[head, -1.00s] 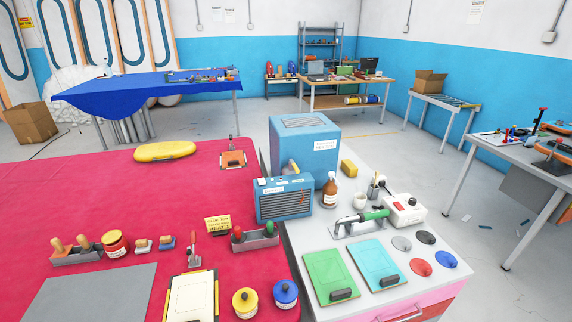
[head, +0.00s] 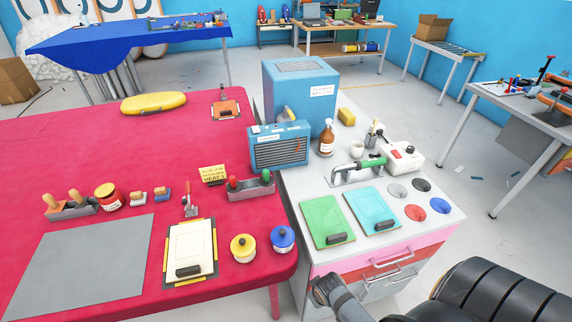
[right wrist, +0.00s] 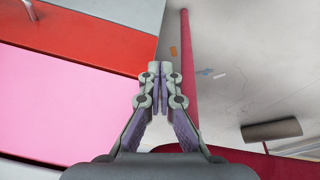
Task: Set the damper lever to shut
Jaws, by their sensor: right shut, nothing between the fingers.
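A blue louvred unit (head: 279,147) stands where the red table meets the white cabinet, in front of a taller blue box (head: 300,88). A small yellowish handle (head: 290,112) sticks up between them. I cannot tell for sure whether it is the damper lever, or which way it is set. In the right wrist view my right gripper (right wrist: 160,72) is shut and empty, low beside the cabinet's drawers, far from the blue unit. In the head view only parts of my right arm show, at the bottom right. My left gripper is out of view.
The white cabinet top (head: 300,193) carries a brown bottle (head: 326,140), green and cyan boards and several coloured discs. The red table (head: 130,235) carries a yellow sign (head: 212,174), jars and a clipboard (head: 190,250).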

